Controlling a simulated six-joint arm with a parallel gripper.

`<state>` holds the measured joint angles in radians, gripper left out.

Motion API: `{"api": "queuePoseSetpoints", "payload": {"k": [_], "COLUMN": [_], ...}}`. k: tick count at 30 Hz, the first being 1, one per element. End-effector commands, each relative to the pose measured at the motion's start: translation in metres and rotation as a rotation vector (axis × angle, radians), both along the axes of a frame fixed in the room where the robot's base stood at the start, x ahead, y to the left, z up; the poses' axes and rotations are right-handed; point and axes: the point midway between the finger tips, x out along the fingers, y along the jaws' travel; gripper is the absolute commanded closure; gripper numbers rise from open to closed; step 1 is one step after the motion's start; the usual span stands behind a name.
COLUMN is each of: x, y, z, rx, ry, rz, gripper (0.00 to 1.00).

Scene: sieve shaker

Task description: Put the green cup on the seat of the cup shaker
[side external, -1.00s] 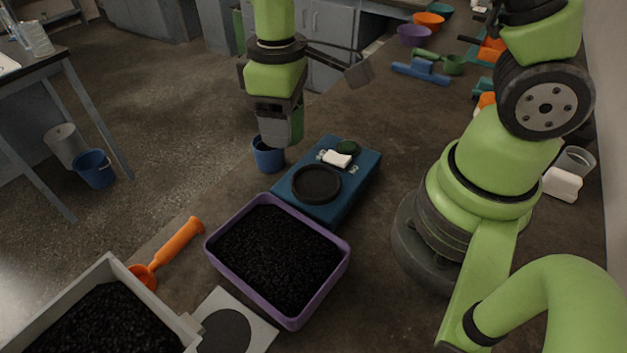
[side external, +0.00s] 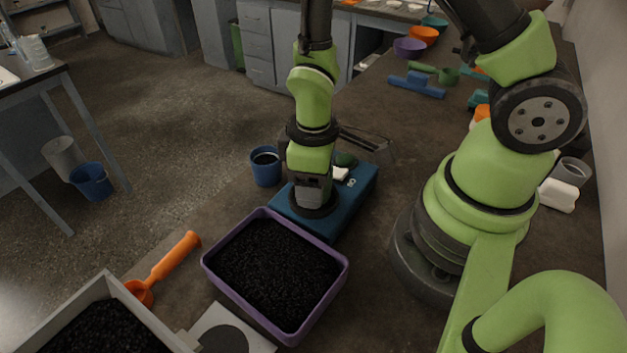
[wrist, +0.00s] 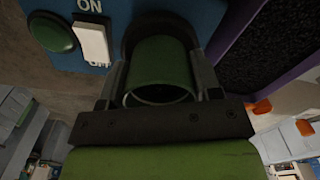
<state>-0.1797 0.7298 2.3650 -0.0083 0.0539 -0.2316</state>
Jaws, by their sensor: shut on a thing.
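The cup shaker (side external: 352,205) is a blue box with a round black seat, a white switch and a green button. My gripper (side external: 314,203) is directly over the seat and hides most of it in the side view. In the wrist view my gripper (wrist: 160,80) is shut on the green cup (wrist: 160,62), with one finger on each side. The black seat rim (wrist: 162,20) curves around the cup's far end. I cannot tell if the cup touches the seat. The switch (wrist: 93,42) and button (wrist: 52,33) show beside it.
A purple tray (side external: 212,270) of dark grains stands in front of the shaker. A blue cup (side external: 266,172) with dark contents stands close to its left. An orange scoop (side external: 172,258) and a grey-white bin (side external: 95,292) are at front left.

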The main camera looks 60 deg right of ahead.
Motion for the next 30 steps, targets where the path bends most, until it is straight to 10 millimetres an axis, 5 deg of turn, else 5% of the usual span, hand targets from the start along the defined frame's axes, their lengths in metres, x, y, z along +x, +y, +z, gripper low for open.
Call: {"api": "queuePoseSetpoints", "payload": {"k": [14,15,18,30], "x": [0.0,0.0,0.0,0.001], "y": [0.0,0.0,0.0,0.0], "z": [-0.01,-0.01,-0.01,0.003], "rx": [0.0,0.0,0.0,0.001], "ry": [0.0,0.0,0.0,-0.005], "rz": [-0.001,-0.001,-0.001,0.0], "gripper": [0.67,0.35,0.16,0.16]}}
